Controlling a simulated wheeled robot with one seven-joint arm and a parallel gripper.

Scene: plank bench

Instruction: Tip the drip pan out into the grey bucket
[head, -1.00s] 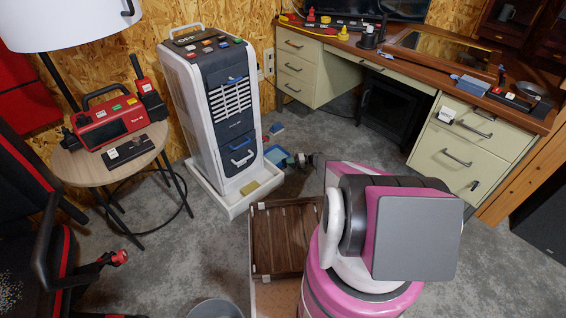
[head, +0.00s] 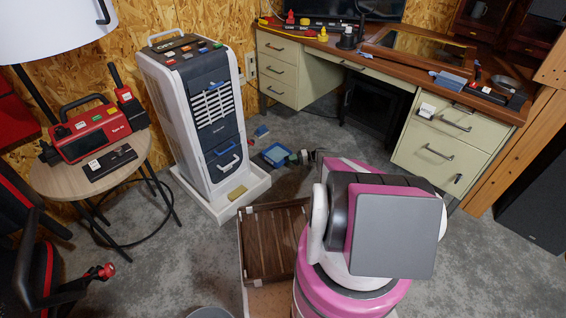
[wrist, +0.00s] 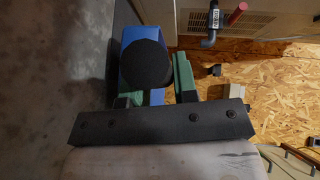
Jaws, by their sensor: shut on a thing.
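The drip pan (head: 276,155) looks like a small blue tray with a paler teal inside, seen past my arm in the head view. My gripper (head: 304,157) is at its right side, mostly hidden by my arm. In the wrist view the pan shows as a blue shape (wrist: 144,33), partly covered by a dark round shape. My gripper's green fingers (wrist: 158,90) are shut on the pan. I cannot tell whether it holds liquid. The grey bucket (head: 210,313) shows only its rim at the bottom edge of the head view.
A tall white and dark unit (head: 205,120) stands in a white tray (head: 250,194) with a yellow sponge. A round stool (head: 50,180) stands left, a desk (head: 440,85) right.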

